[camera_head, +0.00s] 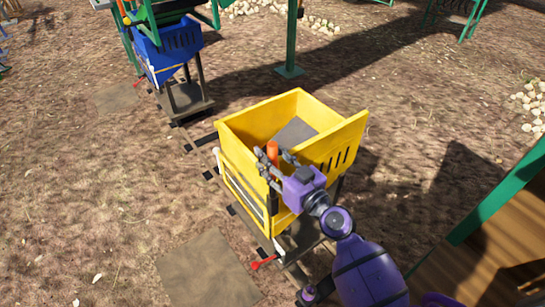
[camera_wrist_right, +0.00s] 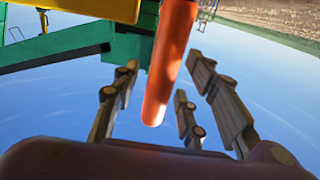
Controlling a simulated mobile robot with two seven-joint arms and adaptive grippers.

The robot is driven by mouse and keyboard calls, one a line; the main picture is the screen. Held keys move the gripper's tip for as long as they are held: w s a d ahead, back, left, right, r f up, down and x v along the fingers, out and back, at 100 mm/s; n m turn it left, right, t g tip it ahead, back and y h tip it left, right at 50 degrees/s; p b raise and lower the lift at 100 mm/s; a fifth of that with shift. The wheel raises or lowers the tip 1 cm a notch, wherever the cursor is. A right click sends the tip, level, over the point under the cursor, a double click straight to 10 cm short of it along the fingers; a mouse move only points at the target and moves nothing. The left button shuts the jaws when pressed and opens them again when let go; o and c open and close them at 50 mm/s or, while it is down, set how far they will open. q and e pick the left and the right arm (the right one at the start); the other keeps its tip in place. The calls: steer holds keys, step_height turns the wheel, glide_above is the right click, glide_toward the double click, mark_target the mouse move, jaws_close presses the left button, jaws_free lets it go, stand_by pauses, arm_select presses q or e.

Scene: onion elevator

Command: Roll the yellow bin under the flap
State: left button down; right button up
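The yellow bin (camera_head: 238,172) stands upright on a wheeled frame on a narrow track in the head view. An orange handle (camera_head: 272,152) sticks up at its near side. My right gripper (camera_head: 272,160), on a purple arm, is at this handle. In the right wrist view the orange handle (camera_wrist_right: 170,62) stands between the fingers (camera_wrist_right: 160,108), with gaps on both sides, so the gripper is open around it. My left gripper is not in view. I cannot clearly make out the flap.
A blue bin (camera_head: 170,50) on a similar cart stands farther up the track, beneath a green frame. A green post (camera_head: 290,45) stands behind the yellow bin. A red lever (camera_head: 263,262) is near the track. A wooden platform with green edging (camera_head: 500,195) is at right.

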jaws_close()
stand_by(0.3)
